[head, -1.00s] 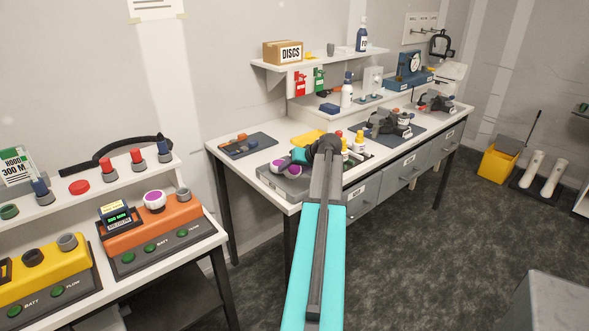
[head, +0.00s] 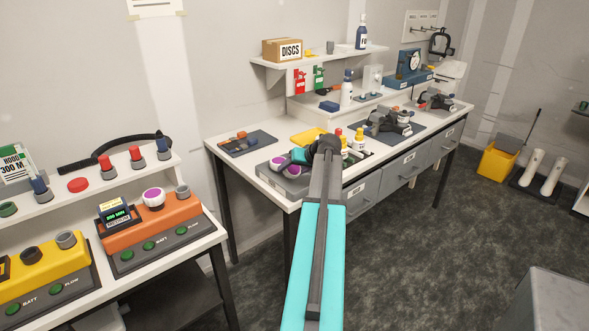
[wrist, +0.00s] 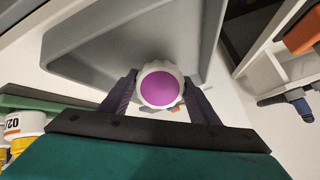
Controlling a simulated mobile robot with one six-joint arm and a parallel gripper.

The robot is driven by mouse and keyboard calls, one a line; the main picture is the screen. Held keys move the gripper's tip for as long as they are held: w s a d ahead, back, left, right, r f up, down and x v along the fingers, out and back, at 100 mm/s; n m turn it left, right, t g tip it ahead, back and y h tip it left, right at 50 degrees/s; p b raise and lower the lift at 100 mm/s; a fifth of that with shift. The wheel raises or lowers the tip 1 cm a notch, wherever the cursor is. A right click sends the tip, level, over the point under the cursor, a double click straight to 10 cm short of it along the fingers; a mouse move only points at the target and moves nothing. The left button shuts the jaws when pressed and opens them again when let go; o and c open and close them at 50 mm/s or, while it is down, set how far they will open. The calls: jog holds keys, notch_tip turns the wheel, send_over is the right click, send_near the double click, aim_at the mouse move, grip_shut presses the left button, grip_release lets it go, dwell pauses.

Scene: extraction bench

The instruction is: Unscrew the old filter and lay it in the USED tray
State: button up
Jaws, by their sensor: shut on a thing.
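My gripper (wrist: 160,92) is shut on a round filter (wrist: 160,88) with a white ribbed rim and a purple face, one finger on each side. Behind the filter in the wrist view lies a grey tray (wrist: 75,40); whether the filter touches it I cannot tell. In the head view the grey tray (head: 268,176) is at the bench's near left corner, under my gripper (head: 290,160). Two purple-and-white patches show there, partly hidden; I cannot tell which is held. No USED label is readable. Another purple-faced filter (head: 153,197) sits on the orange unit (head: 150,235).
Bottles with yellow (head: 358,142) stand right of my gripper, near a yellow tray (head: 308,137). A dark mat (head: 248,144) with small parts lies at the bench's left. A yellow unit (head: 45,272) stands on the left bench. The floor (head: 420,260) right of my arm is clear.

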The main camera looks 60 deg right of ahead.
jog(key=shift+f, duration=0.2)
dwell(0.4)
jog(key=o, duration=1.2)
jog(key=shift+o, duration=0.2)
jog(key=shift+s+a+f, duration=0.1)
jog(key=shift+s, duration=0.1)
jog(key=b+v, duration=0.2)
jog(key=v, duration=1.2)
jog(key=shift+w+r+b, duration=0.2)
jog(key=shift+w+b, duration=0.05)
jog(key=shift+b, duration=0.05)
jog(key=shift+s, duration=0.1)
